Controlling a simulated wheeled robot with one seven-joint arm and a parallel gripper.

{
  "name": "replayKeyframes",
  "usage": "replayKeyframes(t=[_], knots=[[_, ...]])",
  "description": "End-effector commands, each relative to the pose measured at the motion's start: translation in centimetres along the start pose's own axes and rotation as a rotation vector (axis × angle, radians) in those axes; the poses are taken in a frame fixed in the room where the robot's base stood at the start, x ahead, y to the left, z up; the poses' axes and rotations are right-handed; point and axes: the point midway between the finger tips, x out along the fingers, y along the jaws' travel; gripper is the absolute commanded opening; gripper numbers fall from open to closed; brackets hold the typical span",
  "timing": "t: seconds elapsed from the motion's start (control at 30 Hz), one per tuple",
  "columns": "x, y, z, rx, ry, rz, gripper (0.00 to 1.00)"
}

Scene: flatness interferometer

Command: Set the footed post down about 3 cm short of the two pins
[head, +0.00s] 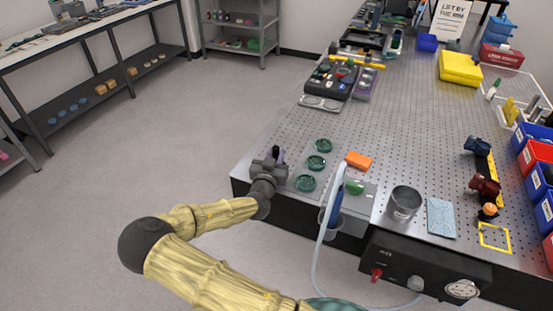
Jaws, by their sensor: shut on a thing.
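My gripper (274,164) is at the near left corner of the perforated table, shut on a small dark purple upright piece (281,153). This piece appears to be the footed post. Its lower part and foot are hidden by the gripper, and I cannot tell whether it touches the table. I cannot make out the two pins in this view.
Several green round dishes (316,162) stand just right of my gripper. An orange block (358,160), a grey cup (404,202) and a pale hose (325,225) lie further right. The perforated table (410,130) has bare room in its middle. The floor is clear at left.

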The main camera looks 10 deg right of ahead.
Motion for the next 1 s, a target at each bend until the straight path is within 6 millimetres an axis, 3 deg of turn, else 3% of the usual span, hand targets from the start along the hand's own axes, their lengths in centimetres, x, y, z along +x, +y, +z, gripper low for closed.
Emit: replayKeyframes(t=[0.27, 0.73, 1.0], knots=[[0.0, -0.1, -1.7, 0.004, 0.002, 0.0, 0.0], [0.1, 0.2, -8.9, 0.004, 0.001, 0.004, 0.0], [0.1, 0.2, -10.1, 0.0, 0.001, 0.004, 0.0]])
